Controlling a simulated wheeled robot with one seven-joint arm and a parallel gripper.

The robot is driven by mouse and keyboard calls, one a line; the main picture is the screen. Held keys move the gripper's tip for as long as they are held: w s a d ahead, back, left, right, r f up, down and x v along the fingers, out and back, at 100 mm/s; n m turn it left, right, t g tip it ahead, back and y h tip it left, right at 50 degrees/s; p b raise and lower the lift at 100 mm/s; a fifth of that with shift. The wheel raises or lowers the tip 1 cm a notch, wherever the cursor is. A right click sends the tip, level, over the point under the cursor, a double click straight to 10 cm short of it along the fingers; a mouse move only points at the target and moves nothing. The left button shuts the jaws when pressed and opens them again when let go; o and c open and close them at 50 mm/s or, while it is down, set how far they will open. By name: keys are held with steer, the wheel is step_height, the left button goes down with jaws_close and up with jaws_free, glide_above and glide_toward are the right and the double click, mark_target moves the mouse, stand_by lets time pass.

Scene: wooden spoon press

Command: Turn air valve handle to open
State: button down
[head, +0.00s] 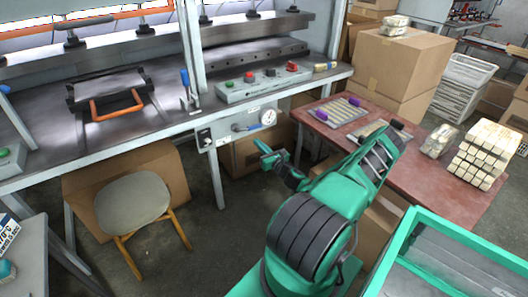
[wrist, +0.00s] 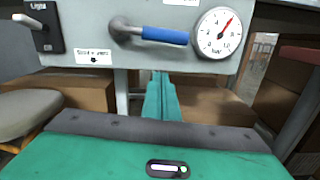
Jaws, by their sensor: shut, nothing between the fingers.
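The air valve handle (head: 247,127) is a blue grip on a metal lever, mounted on the grey panel under the press table. In the wrist view the blue handle (wrist: 165,36) lies roughly horizontal, its pivot at the left and its free end pointing right toward the gauge. A round pressure gauge (wrist: 220,33) with a red needle sits right of it; it also shows in the head view (head: 269,117). My gripper (head: 262,148) is shut and empty, below the handle and apart from it. In the wrist view its green fingers (wrist: 162,98) point at the panel beneath the handle.
A light switch box (wrist: 40,27) is left of the valve. A chair (head: 135,205) stands at the left. A red table (head: 425,185) with wooden pieces is at the right. Cardboard boxes (head: 245,155) stand under the press table. Bare floor lies between chair and arm.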

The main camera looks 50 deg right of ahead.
mark_target(249, 128)
steer(key=shift+w+d+r, duration=0.1)
steer(key=shift+w+r, duration=0.05)
steer(key=shift+r, duration=0.5)
steer(key=shift+w+d+r, duration=0.15)
steer(key=shift+w+r, duration=0.05)
steer(key=shift+r, duration=0.5)
steer(key=shift+w+d+r, duration=0.1)
steer(key=shift+w+r, duration=0.05)
steer(key=shift+r, duration=0.5)
steer(key=shift+s+d, duration=0.1)
